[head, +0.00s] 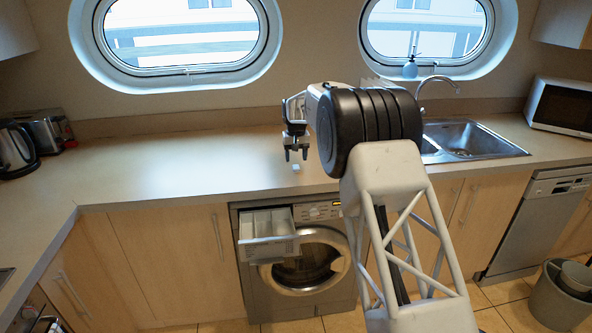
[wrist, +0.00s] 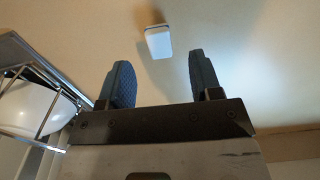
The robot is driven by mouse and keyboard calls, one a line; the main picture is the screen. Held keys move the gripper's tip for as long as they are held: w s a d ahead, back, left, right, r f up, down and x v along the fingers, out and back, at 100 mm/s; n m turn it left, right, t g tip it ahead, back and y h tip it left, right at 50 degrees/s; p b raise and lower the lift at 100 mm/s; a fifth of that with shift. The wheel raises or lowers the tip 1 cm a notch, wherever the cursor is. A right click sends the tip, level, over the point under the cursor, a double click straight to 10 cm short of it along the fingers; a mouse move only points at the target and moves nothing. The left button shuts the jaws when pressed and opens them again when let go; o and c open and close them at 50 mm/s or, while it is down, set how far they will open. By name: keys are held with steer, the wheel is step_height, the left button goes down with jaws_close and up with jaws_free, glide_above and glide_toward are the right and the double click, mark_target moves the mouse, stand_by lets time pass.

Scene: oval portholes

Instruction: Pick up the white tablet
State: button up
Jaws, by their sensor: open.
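The white tablet (wrist: 159,42) is a small pale block with rounded corners lying on the counter. It shows in the wrist view, ahead of the fingertips and roughly between their lines. In the head view the tablet (head: 296,167) is a small pale spot on the counter below the gripper. My gripper (head: 296,156) is open and empty, pointing down above the counter. In the wrist view its two blue padded fingers (wrist: 160,72) are spread wide, and the tablet is apart from both.
The counter (head: 190,160) is clear to the left of the gripper. A sink (head: 475,140) with a tap is to the right. Below the counter edge stands a washing machine (head: 305,270) with its detergent drawer (head: 267,232) pulled out. A dish rack (wrist: 40,90) is at left in the wrist view.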

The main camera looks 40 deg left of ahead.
mark_target(296, 170)
steer(key=shift+f, duration=2.1)
steer(key=c, duration=1)
